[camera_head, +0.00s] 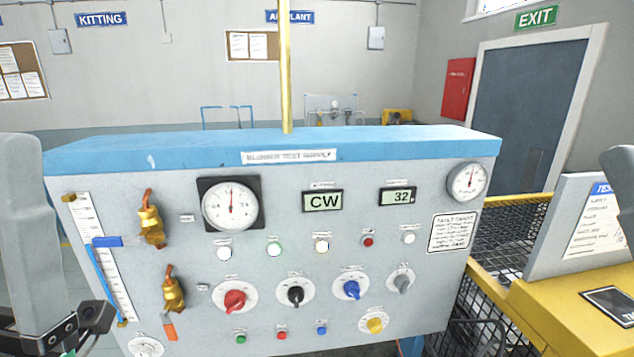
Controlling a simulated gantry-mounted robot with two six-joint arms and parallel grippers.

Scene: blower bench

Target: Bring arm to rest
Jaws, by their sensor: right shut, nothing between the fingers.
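My right arm (618,180) shows only as a grey part at the right edge, in front of the yellow stand. Its gripper is shut and empty, and its fingertips cannot be made out. My left arm (30,240) stands as a grey link along the left edge, with a dark camera-like part (85,325) low beside the panel. My left gripper's fingers are out of view. The blower test panel (380,270) fills the middle and carries gauges, coloured knobs, lamps and two brass valves.
A yellow upright post (285,70) rises behind the panel's blue top (400,145). A yellow stand (570,315) with a sign board (575,225) and mesh is at the right. A closed door (525,110) is behind. Open space shows above the panel.

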